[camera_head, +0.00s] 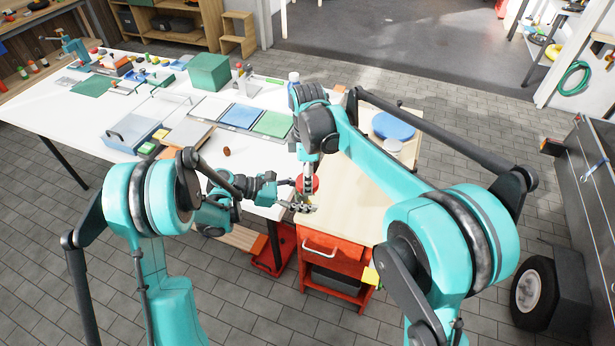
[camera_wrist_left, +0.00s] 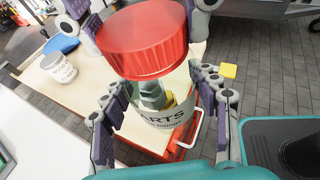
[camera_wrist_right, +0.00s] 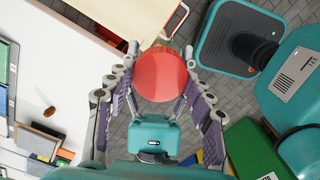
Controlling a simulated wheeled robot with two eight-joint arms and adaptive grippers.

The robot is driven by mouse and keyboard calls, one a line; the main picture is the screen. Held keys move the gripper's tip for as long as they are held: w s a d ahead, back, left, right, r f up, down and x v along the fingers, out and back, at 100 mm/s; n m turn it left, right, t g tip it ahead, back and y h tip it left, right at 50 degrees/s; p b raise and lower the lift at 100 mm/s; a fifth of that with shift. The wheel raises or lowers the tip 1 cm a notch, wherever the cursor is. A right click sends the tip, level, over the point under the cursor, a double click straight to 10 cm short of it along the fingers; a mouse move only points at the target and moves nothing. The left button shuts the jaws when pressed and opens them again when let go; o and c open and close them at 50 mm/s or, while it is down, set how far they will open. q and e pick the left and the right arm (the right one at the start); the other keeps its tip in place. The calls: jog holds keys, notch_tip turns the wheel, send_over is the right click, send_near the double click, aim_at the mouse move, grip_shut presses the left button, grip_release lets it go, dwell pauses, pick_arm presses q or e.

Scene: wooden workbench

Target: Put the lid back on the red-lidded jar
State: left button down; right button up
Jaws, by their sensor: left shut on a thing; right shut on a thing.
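The clear jar (camera_wrist_left: 170,105), with a label ending in "ARTS" and grey and yellow parts inside, stands between my left gripper's fingers in the left wrist view. My left gripper (camera_wrist_left: 160,110) is shut on the jar body. The red lid (camera_wrist_left: 145,40) is at the jar's mouth, slightly left of the body in this view; I cannot tell if it is seated. My right gripper (camera_wrist_right: 160,62) is shut on the lid, which shows from above in the right wrist view (camera_wrist_right: 161,75). In the head view the lid (camera_head: 309,184) shows between both grippers; the jar is mostly hidden.
The wooden-topped red cart (camera_head: 355,205) stands beside the white table (camera_head: 60,108). A blue oval thing (camera_head: 392,126) and a white tub (camera_wrist_left: 58,68) are on the cart's far part. A small brown object (camera_head: 226,152) and several trays lie on the white table.

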jog(key=m, duration=0.8)
jog(key=shift+m, duration=0.3)
jog(key=m, duration=0.4)
jog(key=shift+m, duration=0.4)
jog(key=m, duration=0.4)
jog(key=o, duration=1.3)
jog(key=shift+o, duration=0.2)
notch_tip(320, 180, up, 12)
